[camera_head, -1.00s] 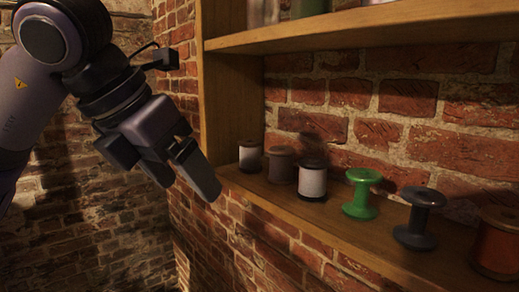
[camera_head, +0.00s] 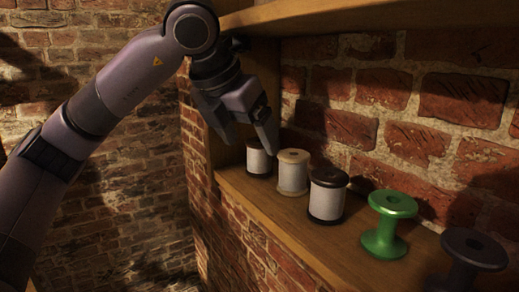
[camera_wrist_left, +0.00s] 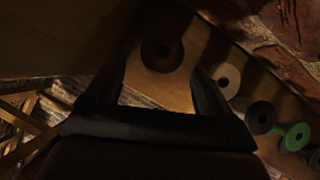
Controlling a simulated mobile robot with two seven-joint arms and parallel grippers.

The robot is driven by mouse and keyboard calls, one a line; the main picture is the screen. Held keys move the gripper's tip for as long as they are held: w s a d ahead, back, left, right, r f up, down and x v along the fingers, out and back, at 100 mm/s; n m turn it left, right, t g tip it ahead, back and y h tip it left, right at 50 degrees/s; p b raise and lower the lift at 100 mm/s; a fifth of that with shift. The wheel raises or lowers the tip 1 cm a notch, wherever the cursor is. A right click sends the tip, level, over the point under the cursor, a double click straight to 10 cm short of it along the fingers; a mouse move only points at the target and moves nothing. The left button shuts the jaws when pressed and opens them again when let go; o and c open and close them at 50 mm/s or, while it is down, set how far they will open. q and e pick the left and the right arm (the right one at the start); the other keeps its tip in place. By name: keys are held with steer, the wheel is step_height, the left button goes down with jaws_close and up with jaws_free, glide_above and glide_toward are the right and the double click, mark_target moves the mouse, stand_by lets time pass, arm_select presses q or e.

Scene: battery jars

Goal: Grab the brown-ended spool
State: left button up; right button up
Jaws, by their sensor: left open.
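A brown-ended spool (camera_head: 259,160) with white thread stands upright at the left end of the lower shelf. My left gripper (camera_head: 248,144) is open and empty, with its fingers pointing down just in front of and above this spool. In the left wrist view the spool's dark brown top (camera_wrist_left: 162,52) shows between the two finger tips (camera_wrist_left: 160,75), slightly ahead of them. I cannot tell whether the fingers reach beside it. Part of the spool is hidden behind a finger in the head view. My right gripper is not in view.
To the right stand a tan-ended spool (camera_head: 293,173), a dark-ended white spool (camera_head: 327,196), a green spool (camera_head: 388,223) and a dark grey spool (camera_head: 468,262). The tan-ended one is close to the right finger. An upper shelf (camera_head: 330,14) hangs above; a brick wall (camera_head: 420,130) is behind.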

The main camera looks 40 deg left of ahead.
mark_target(262, 151)
arm_select(q)
steer(key=shift+w, duration=0.85)
steer(key=shift+p+x, duration=0.35)
steer(key=shift+x, duration=2.2)
steer(key=c, duration=1)
